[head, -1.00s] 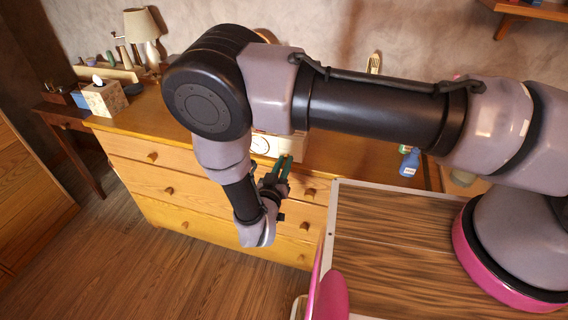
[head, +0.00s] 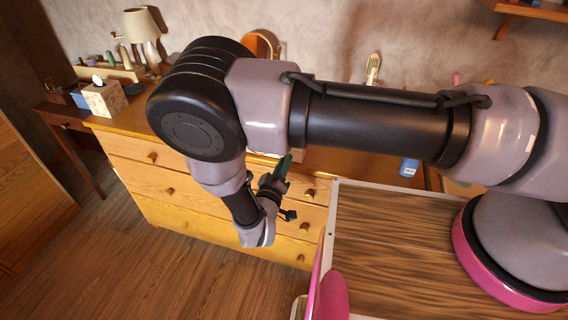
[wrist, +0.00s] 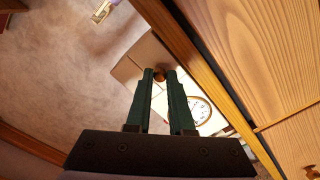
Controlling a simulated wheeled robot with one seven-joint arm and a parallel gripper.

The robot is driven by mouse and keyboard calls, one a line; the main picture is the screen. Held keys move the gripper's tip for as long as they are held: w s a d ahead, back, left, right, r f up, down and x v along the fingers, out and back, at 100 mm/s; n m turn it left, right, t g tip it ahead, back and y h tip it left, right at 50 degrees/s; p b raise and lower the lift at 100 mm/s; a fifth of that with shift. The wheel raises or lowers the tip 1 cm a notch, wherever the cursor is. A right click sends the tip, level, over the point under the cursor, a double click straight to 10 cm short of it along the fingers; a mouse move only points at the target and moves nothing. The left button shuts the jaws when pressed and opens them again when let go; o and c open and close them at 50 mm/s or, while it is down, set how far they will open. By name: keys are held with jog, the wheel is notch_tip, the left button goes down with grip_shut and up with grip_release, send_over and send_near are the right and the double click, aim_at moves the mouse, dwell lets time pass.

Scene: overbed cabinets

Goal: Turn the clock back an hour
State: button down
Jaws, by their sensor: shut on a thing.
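The clock (wrist: 199,109) is a pale box with a round white dial with dark marks, beside my right finger in the wrist view. A small brown round knob (wrist: 160,75) on the pale front shows between my fingertips. My gripper (wrist: 160,78) has two green fingers closed around this knob. In the head view my gripper (head: 287,161) is at the front edge of the dresser top, and my arm hides nearly all of the clock. The hands on the dial are too small to read.
The clock stands on a wooden dresser (head: 160,185) with several knobbed drawers. A tissue box (head: 104,98) and a lamp (head: 142,28) stand at the left, a blue bottle (head: 409,167) at the right. A round wooden-framed mirror (head: 263,43) is behind my arm.

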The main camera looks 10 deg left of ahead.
jog(key=shift+n, duration=9.9)
jog(key=c, duration=0.8)
grip_release()
jog(key=s, duration=1.1)
jog(key=shift+a, duration=0.4)
